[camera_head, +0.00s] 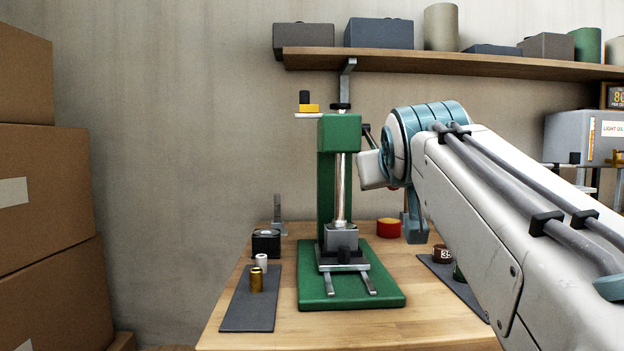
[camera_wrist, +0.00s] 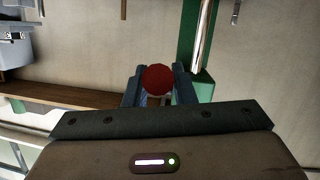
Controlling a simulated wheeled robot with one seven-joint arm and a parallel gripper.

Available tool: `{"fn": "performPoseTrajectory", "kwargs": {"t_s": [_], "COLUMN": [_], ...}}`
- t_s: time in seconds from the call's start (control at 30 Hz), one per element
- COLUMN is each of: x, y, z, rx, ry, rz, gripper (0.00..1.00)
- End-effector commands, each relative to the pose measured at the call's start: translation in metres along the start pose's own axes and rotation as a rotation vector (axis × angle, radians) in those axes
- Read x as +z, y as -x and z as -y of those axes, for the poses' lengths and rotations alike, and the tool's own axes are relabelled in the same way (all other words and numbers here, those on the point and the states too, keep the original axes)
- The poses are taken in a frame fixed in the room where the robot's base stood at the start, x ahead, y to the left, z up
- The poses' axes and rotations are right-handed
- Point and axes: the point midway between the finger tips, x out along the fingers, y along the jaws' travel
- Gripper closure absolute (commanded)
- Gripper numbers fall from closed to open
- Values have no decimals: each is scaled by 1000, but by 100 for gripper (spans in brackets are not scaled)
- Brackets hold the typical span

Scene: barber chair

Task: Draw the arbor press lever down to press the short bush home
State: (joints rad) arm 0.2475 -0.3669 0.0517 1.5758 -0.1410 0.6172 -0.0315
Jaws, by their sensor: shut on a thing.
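The green arbor press (camera_head: 328,190) stands upright on the wooden table, its steel ram (camera_head: 341,190) reaching down to a grey block (camera_head: 341,238) above the base. Its green frame also shows in the wrist view (camera_wrist: 204,84). My gripper (camera_wrist: 158,84) is shut on the red ball knob (camera_wrist: 158,76) of the lever, with a dark finger on each side. In the head view my arm hides the gripper and most of the lever. A pale bush (camera_head: 262,261) and a brass bush (camera_head: 256,280) stand on the dark mat. I cannot tell whether a bush sits under the ram.
The dark mat (camera_head: 247,312) lies left of the press. A shelf (camera_head: 440,64) with boxes crosses the wall above. Cardboard boxes (camera_head: 45,185) are stacked at left.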

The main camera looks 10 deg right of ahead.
Motion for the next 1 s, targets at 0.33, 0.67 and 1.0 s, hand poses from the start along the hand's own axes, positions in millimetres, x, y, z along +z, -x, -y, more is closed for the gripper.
{"fn": "performPoseTrajectory", "kwargs": {"t_s": [0.33,0.67,1.0], "x": [9,6,1], "y": [-5,-4,7], "z": [2,1,6], "rx": [-5,-3,-6], "ry": [-4,-2,0], "rz": [23,16,12], "gripper": [100,55,55]}}
